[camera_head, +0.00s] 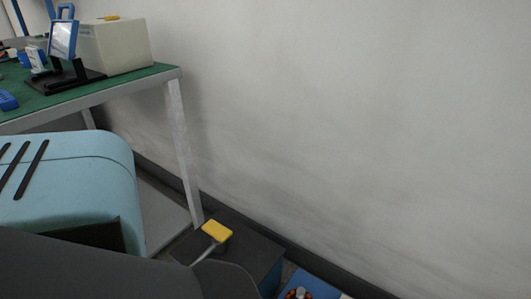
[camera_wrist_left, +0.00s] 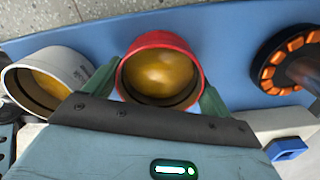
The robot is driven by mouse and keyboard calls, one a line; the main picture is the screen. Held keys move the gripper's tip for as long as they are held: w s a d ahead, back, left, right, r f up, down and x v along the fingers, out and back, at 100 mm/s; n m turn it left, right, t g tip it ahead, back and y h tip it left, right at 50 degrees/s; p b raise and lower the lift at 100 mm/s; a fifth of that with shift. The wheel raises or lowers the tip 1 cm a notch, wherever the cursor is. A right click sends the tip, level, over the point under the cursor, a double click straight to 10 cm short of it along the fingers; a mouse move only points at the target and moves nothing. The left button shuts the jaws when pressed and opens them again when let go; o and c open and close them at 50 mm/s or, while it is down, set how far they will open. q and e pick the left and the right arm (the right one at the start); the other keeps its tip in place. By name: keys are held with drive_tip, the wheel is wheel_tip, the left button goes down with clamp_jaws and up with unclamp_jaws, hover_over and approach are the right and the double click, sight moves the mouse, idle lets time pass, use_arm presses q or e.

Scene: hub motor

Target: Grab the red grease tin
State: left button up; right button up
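The red grease tin (camera_wrist_left: 160,70), with yellow-brown grease inside, stands on a blue surface in the left wrist view. The two green fingers of my left gripper (camera_wrist_left: 161,82) sit against its left and right sides, with no visible gap. The near lower part of the tin is hidden behind my gripper's body. The tin does not show in the head view. My right gripper is in neither view.
A white tin (camera_wrist_left: 45,82) with similar contents is left of the red one. An orange-and-black ring-shaped motor part (camera_wrist_left: 285,65) is to the right, with a blue block (camera_wrist_left: 287,149) below. A green-topped bench (camera_head: 120,82) stands against the wall.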

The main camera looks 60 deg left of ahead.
use_arm(q)
drive_tip(key=c, duration=0.6)
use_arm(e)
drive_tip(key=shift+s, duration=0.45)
use_arm(q)
drive_tip(key=shift+r, duration=0.3)
drive_tip(key=shift+r+p, duration=2.7)
drive_tip(key=shift+r, duration=2.05)
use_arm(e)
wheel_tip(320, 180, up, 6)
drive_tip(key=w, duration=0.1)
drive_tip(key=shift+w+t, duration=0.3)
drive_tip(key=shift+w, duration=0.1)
